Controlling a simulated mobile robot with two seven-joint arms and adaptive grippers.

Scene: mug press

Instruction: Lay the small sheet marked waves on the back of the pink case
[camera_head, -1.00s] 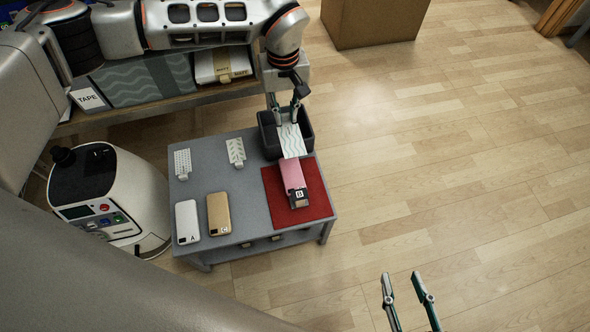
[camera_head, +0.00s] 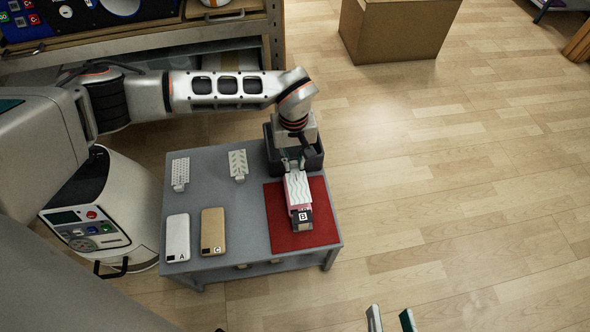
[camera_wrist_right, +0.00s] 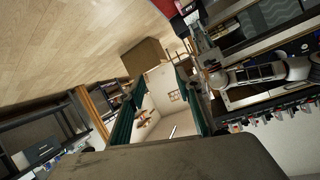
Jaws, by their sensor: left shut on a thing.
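The small white sheet with wavy lines (camera_head: 298,186) is over the back of the pink case (camera_head: 291,209), covering most of it. Only pink edges and the dark end marked B (camera_head: 303,218) show; I cannot tell if the sheet touches the case. The case is on the red mat (camera_head: 318,234). My left gripper (camera_head: 292,167) is shut on the sheet's far end. My right gripper (camera_head: 390,318) is open and empty over the floor, away from the table; its spread fingers also show in the right wrist view (camera_wrist_right: 158,105).
The grey table (camera_head: 227,256) also holds a white case A (camera_head: 178,236), a tan case C (camera_head: 213,230) and two other patterned sheets (camera_head: 180,172) (camera_head: 238,164). A dark bin (camera_head: 313,156) stands behind the mat. A cardboard box (camera_head: 395,30) is on the floor.

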